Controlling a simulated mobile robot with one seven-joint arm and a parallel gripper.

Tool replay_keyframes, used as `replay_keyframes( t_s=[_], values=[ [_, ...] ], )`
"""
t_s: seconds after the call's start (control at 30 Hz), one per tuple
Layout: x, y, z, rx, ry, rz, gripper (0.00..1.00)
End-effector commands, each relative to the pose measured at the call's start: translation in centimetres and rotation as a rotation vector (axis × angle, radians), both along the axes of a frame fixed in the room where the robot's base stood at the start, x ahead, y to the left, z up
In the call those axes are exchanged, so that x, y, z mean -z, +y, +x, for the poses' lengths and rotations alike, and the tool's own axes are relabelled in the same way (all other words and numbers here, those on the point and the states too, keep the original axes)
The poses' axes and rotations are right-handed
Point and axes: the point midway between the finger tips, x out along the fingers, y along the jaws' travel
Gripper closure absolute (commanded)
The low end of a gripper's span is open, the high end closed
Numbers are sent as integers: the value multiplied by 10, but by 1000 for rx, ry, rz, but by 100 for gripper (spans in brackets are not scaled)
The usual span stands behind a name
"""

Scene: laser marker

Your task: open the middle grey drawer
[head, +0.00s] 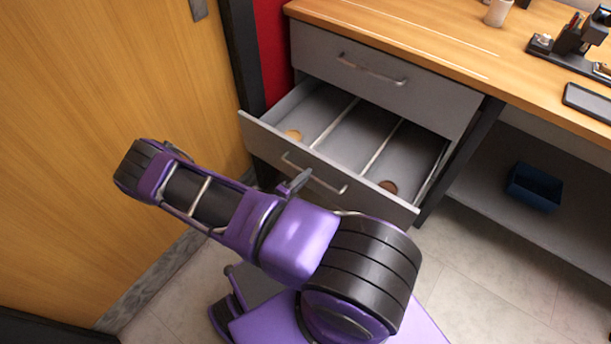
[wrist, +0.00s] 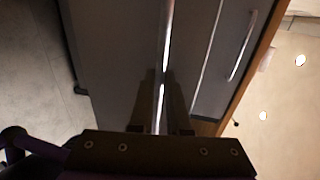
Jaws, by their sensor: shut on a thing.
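The middle grey drawer (head: 262,143) is pulled out from the desk unit, below a closed top drawer (head: 430,103). Its open inside shows thin dividers, a small tan round thing (head: 293,134) and a brown round thing (head: 388,186). My gripper (head: 297,182) is at the drawer's front, shut on its metal handle (head: 328,184). In the wrist view my gripper's dark fingers (wrist: 161,75) stand on either side of a bright bar, the handle (wrist: 167,35). My arm hides the lower front of the unit.
A wooden desktop (head: 420,40) with a cup (head: 497,12) and a dark stand (head: 580,40) lies above. A blue bin (head: 534,187) sits on the shelf at right. A wooden door (head: 90,110) is at left. Tiled floor (head: 500,280) is clear at lower right.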

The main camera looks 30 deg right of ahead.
Motion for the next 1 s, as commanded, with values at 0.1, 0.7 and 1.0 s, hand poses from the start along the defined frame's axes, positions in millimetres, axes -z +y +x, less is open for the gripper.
replay_keyframes(
  t_s=[0.1, 0.7, 1.0],
  values=[
    [0, 2, 2, -4, -3, 1, 100],
    [0, 1, 1, -2, -1, 1, 55],
    [-2, 7, -2, -3, 0, 1, 55]
  ],
)
